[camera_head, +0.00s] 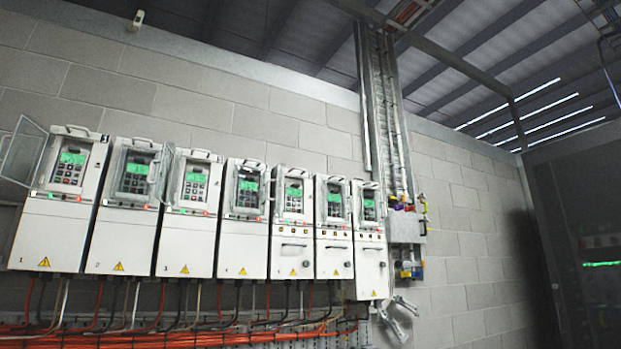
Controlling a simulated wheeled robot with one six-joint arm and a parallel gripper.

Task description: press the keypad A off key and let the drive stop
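The third keypad (194,186) looks uncovered. I cannot read a letter A or tell an off key on any keypad. The display text is too small to read. My gripper is not in view.
Orange and dark cables (170,335) run below the drives. A grey box with coloured padlocks (406,226) hangs right of the row, under a vertical cable tray (383,110). Grey metal clamp-like pieces (398,312) hang lower. A dark mesh-sided enclosure (585,220) stands at far right.

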